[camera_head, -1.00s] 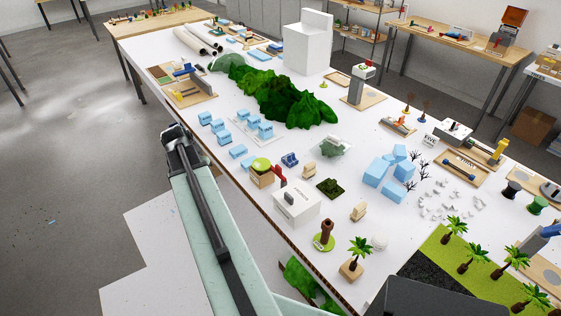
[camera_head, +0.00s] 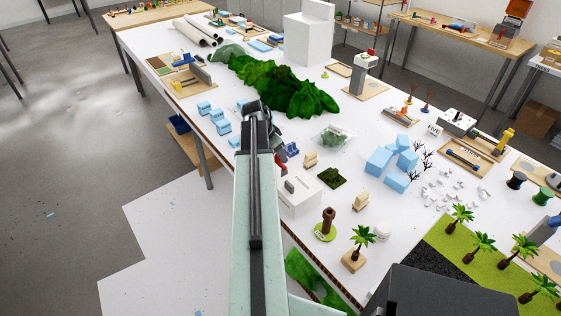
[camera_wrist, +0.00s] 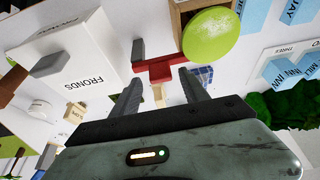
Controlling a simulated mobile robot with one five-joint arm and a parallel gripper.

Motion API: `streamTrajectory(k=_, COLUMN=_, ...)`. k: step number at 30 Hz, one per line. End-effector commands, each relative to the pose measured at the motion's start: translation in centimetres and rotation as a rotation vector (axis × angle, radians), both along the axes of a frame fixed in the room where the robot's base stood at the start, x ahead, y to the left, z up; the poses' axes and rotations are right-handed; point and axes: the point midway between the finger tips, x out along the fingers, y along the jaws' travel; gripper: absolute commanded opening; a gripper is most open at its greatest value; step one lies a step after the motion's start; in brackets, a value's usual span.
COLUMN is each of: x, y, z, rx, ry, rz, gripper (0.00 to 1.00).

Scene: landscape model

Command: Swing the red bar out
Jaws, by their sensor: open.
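The red bar (camera_wrist: 160,72) shows in the wrist view just beyond my fingertips, with a red upright part leading back beside a wooden box (camera_wrist: 186,16) that has a round green lid (camera_wrist: 211,34). A short dark grey piece (camera_wrist: 138,50) stands at the bar's left. My gripper (camera_wrist: 162,88) is open, its two fingers apart on either side of the bar's near side; I cannot tell whether they touch it. In the head view a little of the red part (camera_head: 281,158) shows beside my arm, which hides the wooden box.
A white box (camera_wrist: 88,58) lettered FRONDS, with a grey handle, stands close on the left in the wrist view. Pale blue blocks (camera_head: 222,127), a green hill model (camera_head: 285,90) and a small palm (camera_head: 361,240) stand on the white table (camera_head: 330,215).

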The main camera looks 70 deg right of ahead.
Motion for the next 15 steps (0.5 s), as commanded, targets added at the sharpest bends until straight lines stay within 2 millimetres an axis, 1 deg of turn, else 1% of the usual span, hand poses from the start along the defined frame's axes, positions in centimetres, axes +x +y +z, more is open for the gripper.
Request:
streamTrajectory(k=1, x=-0.14, y=-0.31, z=-1.47, rx=0.0, ry=0.0, rz=0.0, gripper=0.53)
streamTrajectory(k=3, x=-0.28, y=-0.51, z=-1.85, rx=0.0, ry=0.0, rz=0.001, gripper=0.53)
streamTrajectory(k=11, x=-0.37, y=-0.58, z=-1.59, rx=0.0, ry=0.0, rz=0.001, gripper=0.53)
streamTrajectory(k=12, x=-0.38, y=-0.57, z=-1.59, rx=0.0, ry=0.0, rz=0.001, gripper=0.42)
streamTrajectory(k=14, x=-0.39, y=-0.58, z=-1.58, rx=0.0, ry=0.0, rz=0.001, gripper=0.25)
streamTrajectory(k=15, x=-0.39, y=-0.58, z=-1.58, rx=0.0, ry=0.0, rz=0.001, gripper=0.14)
